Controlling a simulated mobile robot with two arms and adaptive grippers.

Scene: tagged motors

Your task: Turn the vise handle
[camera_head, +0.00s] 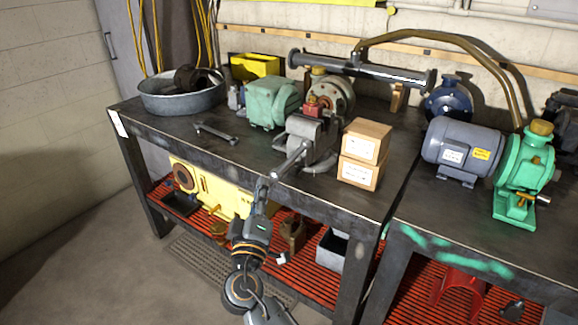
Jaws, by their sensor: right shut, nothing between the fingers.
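The grey vise (312,140) stands on the dark workbench near its front edge, with a reddish part at its top. My right gripper (263,184) reaches up from below, in front of the bench. It is shut and empty, with its tips close to the lower end of the handle. I cannot tell whether they touch. My left gripper is not in view.
Two stacked cardboard boxes (361,153) stand right of the vise. A green motor (271,102) is behind it, and a wrench (216,132) lies to the left. A metal tub (181,94) is at the far left. A yellow machine (211,188) sits on the lower shelf.

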